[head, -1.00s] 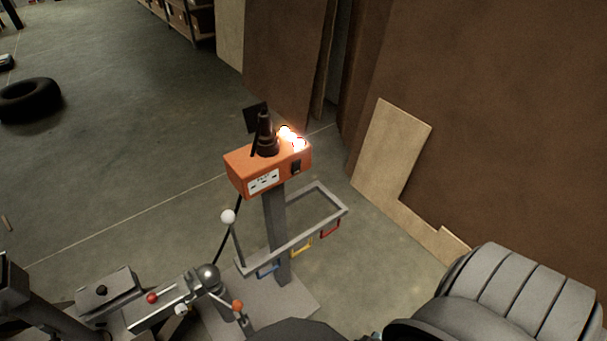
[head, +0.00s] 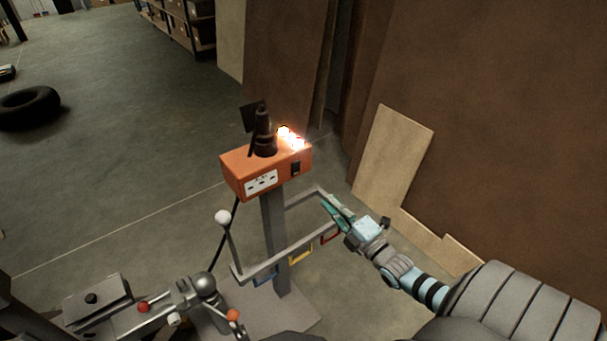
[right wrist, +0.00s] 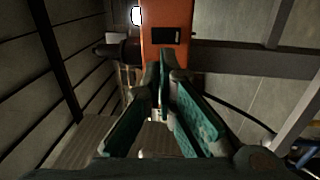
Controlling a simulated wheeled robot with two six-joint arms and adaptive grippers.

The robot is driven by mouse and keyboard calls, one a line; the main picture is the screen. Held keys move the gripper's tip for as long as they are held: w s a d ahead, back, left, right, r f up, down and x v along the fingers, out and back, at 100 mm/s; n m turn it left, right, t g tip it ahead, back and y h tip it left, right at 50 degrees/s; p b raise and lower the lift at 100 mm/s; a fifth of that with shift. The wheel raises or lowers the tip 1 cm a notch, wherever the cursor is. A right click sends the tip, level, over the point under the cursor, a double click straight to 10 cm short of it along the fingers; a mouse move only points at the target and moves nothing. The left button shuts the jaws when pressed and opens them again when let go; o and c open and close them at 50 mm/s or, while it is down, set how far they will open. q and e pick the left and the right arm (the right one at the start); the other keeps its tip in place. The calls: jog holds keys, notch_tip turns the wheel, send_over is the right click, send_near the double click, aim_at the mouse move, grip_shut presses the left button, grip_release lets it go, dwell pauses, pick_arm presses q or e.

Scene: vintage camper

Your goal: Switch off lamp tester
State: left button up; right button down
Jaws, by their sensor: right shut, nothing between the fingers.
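The lamp tester is an orange box (head: 236,170) on a grey post, with a white socket plate on its front. Its lamps (head: 290,137) glow brightly on top. A black switch (head: 295,168) sits on its right-hand face. In the right wrist view the orange box (right wrist: 178,14) is ahead, with the dark switch (right wrist: 166,35) just beyond the fingers. My right gripper (head: 326,202) is shut and empty, with green fingers, below and to the right of the switch and apart from it. Its fingertips (right wrist: 162,72) also show in the right wrist view. My left gripper is not in view.
A grey rail frame (head: 290,250) with coloured hooks juts from the post below the box. A lever with a white knob (head: 222,217) stands at its left. Wooden panels (head: 395,150) lean at the right. A tyre (head: 28,108) lies on open floor far left.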

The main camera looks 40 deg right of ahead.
aim_at(297, 167)
jog(key=w+b, duration=0.2)
jog(key=w, duration=0.2)
jog(key=w+b, duration=0.2)
jog(key=w, duration=0.2)
jog(key=w+r+b, duration=0.1)
jog(key=w+b, duration=0.1)
jog(key=w, duration=0.2)
jog(key=shift+w+d+b, duration=0.15)
jog(key=shift+w+b, duration=0.05)
jog(key=shift+b, duration=0.15)
jog(key=shift+w+r, duration=0.25)
jog(key=shift+w, duration=0.1)
